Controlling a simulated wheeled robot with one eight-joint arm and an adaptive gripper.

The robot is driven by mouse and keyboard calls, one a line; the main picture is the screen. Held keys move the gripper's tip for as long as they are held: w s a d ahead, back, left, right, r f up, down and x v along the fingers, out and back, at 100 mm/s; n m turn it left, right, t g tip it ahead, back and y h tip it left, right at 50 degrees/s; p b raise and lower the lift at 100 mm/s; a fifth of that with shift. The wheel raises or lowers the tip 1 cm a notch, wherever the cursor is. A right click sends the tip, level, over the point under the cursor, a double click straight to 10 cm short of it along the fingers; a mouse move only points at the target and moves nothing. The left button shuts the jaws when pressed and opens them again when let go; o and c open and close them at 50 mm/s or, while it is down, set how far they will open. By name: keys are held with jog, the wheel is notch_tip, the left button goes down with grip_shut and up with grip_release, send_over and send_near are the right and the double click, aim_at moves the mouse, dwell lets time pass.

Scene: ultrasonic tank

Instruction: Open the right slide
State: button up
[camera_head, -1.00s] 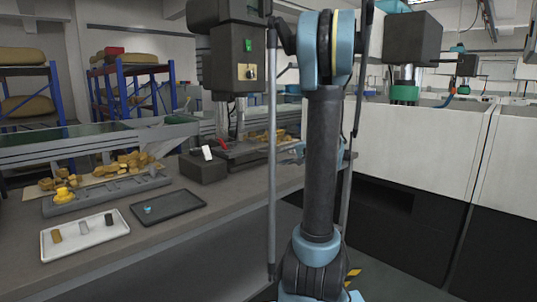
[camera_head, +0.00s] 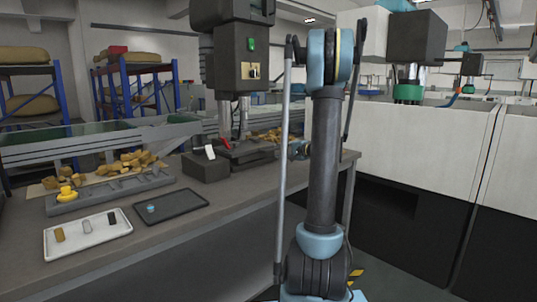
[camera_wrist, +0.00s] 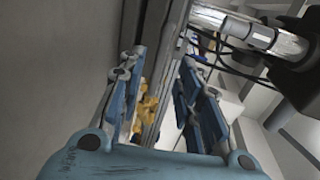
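My gripper (camera_wrist: 163,66) is open in the wrist view, with its two blue-padded fingers apart and nothing held between them. A grey rail or edge and some yellow-brown pieces (camera_wrist: 146,108) show beyond the gap, and I cannot tell how far off they are. I cannot pick out the right slide with certainty. A grey frame with greenish panels (camera_head: 62,146) runs along the back left of the bench.
A dark press-like machine (camera_head: 237,70) stands on the grey bench (camera_head: 180,236). A white tray (camera_head: 72,243) with small parts and a black tray (camera_head: 178,210) lie in front of it. White cabinets (camera_head: 440,140) stand to the right. Blue-framed shelves (camera_head: 137,85) stand behind.

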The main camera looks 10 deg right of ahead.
jog(key=x, duration=0.8)
